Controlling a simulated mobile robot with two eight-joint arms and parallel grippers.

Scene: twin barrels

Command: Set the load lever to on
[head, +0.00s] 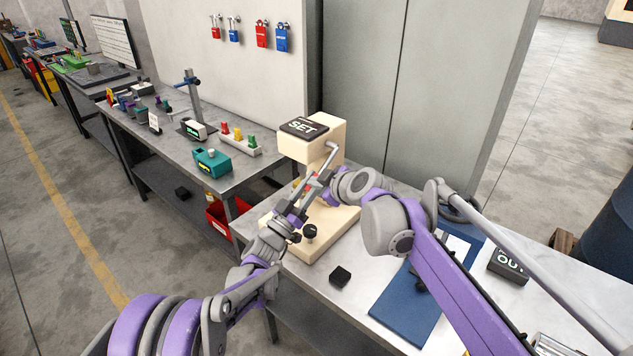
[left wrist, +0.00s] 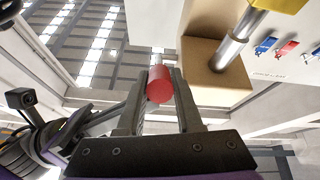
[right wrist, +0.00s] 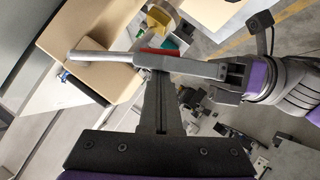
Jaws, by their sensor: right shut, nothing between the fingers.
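The cream device (head: 318,143) stands on the near bench with a black SET block on top. A metal lever rod (head: 329,153) comes out of its upper block; the rod also shows in the right wrist view (right wrist: 100,57). Its red handle (left wrist: 160,86) sits between the fingers of my left gripper (left wrist: 160,95), which looks shut on it. My right gripper (right wrist: 165,100) is shut and empty, close beside the left fingers. In the head view the two grippers overlap at the device and hide most of the handle. No on marking is readable.
A black knob (head: 310,231) stands on the device base. A small black block (head: 340,276), a blue mat (head: 400,308) and a black OUT block (head: 507,266) lie on the bench. A grey cabinet (head: 420,80) closes off the back.

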